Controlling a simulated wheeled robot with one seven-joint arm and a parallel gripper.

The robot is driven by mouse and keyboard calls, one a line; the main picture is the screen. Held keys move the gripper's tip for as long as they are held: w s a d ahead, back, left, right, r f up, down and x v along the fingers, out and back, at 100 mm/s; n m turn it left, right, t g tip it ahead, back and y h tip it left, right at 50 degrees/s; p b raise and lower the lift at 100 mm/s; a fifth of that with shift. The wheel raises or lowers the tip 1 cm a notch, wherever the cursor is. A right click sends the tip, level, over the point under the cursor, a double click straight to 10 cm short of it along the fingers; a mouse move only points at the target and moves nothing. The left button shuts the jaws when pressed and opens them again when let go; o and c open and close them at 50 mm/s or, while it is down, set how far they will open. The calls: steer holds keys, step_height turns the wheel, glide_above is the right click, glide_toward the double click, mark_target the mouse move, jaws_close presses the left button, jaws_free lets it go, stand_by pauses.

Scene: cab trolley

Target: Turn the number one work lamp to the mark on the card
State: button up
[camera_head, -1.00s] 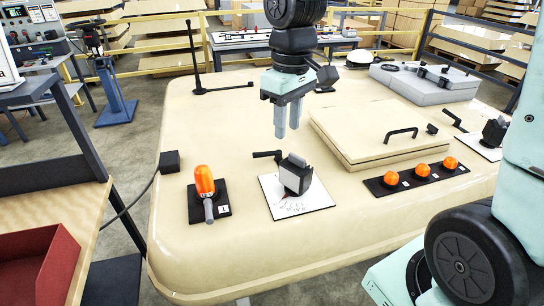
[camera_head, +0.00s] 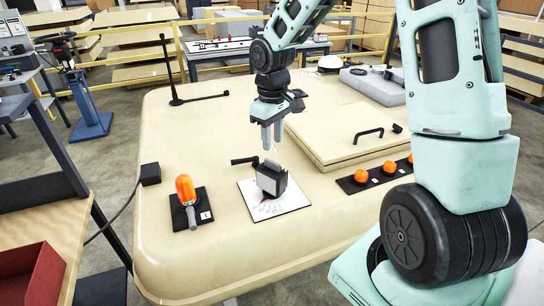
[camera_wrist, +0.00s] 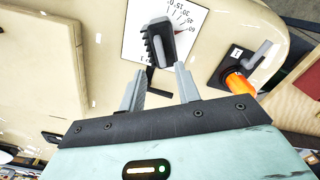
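The work lamp (camera_head: 271,181) is a dark block-shaped head with a pale top, standing on a white card (camera_head: 293,198). The card has a fan of printed lines along its near side. In the wrist view the lamp (camera_wrist: 160,40) lies just beyond the fingertips, and numbers show on the card (camera_wrist: 190,18). A black bar (camera_head: 244,160) sticks out at the lamp's left. My gripper (camera_head: 272,147) points down just above and behind the lamp. Its two fingers are apart with nothing between the tips (camera_wrist: 160,72). I cannot read the lamp's number or tell which line it points to.
Several orange domes (camera_head: 361,176) sit on a black strip at right. A raised hatch (camera_head: 330,135) with a handle lies behind. My arm hides the right side.

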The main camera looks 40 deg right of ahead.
mark_target(272, 161)
step_height(272, 161, down, 7)
steer(key=shift+f+p, duration=0.1)
steer(key=shift+p, duration=0.2)
jaws_close()
